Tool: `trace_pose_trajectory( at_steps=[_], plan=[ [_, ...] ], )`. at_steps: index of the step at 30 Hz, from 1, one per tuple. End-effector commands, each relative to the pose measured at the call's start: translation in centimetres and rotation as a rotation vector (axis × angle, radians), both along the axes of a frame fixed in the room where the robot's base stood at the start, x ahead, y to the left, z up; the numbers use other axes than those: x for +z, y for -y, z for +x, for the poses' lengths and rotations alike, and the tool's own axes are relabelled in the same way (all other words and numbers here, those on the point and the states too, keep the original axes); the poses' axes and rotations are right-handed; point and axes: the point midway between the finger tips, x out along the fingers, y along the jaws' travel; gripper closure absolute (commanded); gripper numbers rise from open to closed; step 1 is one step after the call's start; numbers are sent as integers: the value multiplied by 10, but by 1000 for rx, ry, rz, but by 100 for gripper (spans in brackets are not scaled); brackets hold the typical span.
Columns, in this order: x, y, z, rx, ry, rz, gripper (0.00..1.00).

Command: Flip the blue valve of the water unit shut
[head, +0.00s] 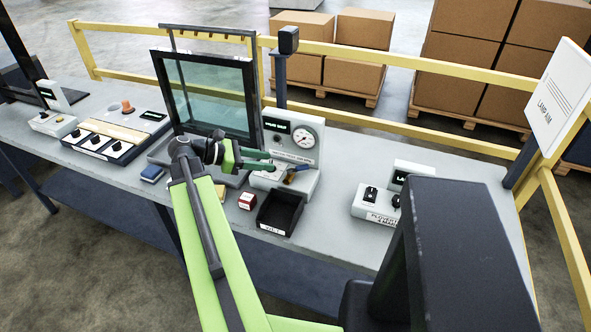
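The water unit (312,128) is a white box with a dark display, a round gauge and a projecting base. It stands on the bench right of the glass-fronted frame. A small blue valve handle (301,168) shows low on its front, lying slanted, beside a small brown part (289,179). My gripper (272,161) has green fingers, spread apart with a gap between them. It points right, its tips just left of the blue handle in the picture. I see nothing between the fingers. Whether a finger touches the unit cannot be told.
A black open bin (281,213) and a small red-and-white box (247,201) stand in front of the unit. A white switch box (374,204) is to the right. A glass-fronted frame (208,95) stands left. A yellow rail (400,63) runs behind.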

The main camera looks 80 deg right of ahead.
Motion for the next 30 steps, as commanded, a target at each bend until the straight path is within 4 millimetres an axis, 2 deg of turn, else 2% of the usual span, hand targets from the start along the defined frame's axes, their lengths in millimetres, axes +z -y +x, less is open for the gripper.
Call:
trace_pose_trajectory(
  at_steps=[1,6,13,18,25,26,30],
  plan=[
    [-11,4,-12,-4,0,0,60],
    [-27,21,-48,-4,0,-1,60],
    [-41,39,-83,-3,1,-1,60],
    [-43,44,-92,-1,1,0,60],
    [-43,44,-93,0,1,0,60],
    [-43,44,-93,0,1,0,61],
    [-43,44,-93,-1,1,0,80]
  ],
)
